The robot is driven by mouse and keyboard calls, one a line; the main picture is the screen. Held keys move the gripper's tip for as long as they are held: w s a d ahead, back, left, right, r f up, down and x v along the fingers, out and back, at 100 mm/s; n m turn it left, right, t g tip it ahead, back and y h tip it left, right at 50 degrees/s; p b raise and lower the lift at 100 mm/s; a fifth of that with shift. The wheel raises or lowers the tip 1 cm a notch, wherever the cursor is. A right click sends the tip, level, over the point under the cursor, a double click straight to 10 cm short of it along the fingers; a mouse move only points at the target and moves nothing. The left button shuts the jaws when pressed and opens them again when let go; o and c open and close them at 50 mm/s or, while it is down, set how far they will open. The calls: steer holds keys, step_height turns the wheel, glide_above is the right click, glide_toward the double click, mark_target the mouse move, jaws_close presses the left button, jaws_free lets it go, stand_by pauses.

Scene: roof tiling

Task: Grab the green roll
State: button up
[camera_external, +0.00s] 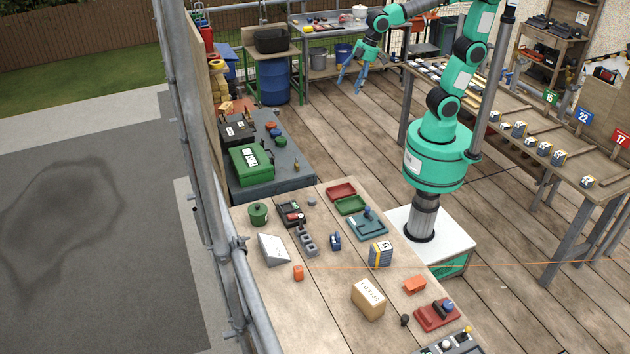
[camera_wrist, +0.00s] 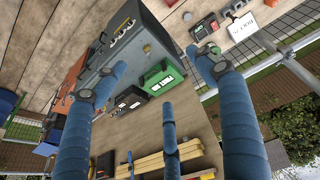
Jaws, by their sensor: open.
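A short green cylinder (camera_external: 258,214), which looks like the green roll, stands near the left edge of the near workbench. In the wrist view a small green round thing (camera_wrist: 197,32) shows just beyond the tip of a blue finger at the upper right; it looks like the same roll, partly hidden. My gripper (camera_external: 349,88) is open and empty, its blue fingers spread and pointing down. It hangs in the air over the wooden floor at the back, well away from the roll.
A white sloped sign (camera_external: 273,249), a cardboard box (camera_external: 368,299) and several trays crowd the bench. Scaffold poles (camera_external: 219,222) run along its left side.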

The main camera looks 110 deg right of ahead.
steer(key=w+d+f+g+p, duration=0.1)
steer(key=w+d+f+p, duration=0.15)
steer(key=w+d, duration=0.7)
steer(key=n+g+p, duration=0.1)
steer(key=g+p, duration=0.2)
steer(key=p, duration=0.4)
glide_above(281, 139)
step_height(281, 139, down, 31)
steer(key=shift+s+a+r+y, duration=0.15)
steer(key=shift+a+y, duration=0.05)
steer(key=shift+y, duration=0.1)
steer(key=shift+d+f, duration=0.1)
steer(key=shift+f, duration=4.2)
steer(key=shift+f, duration=0.1)
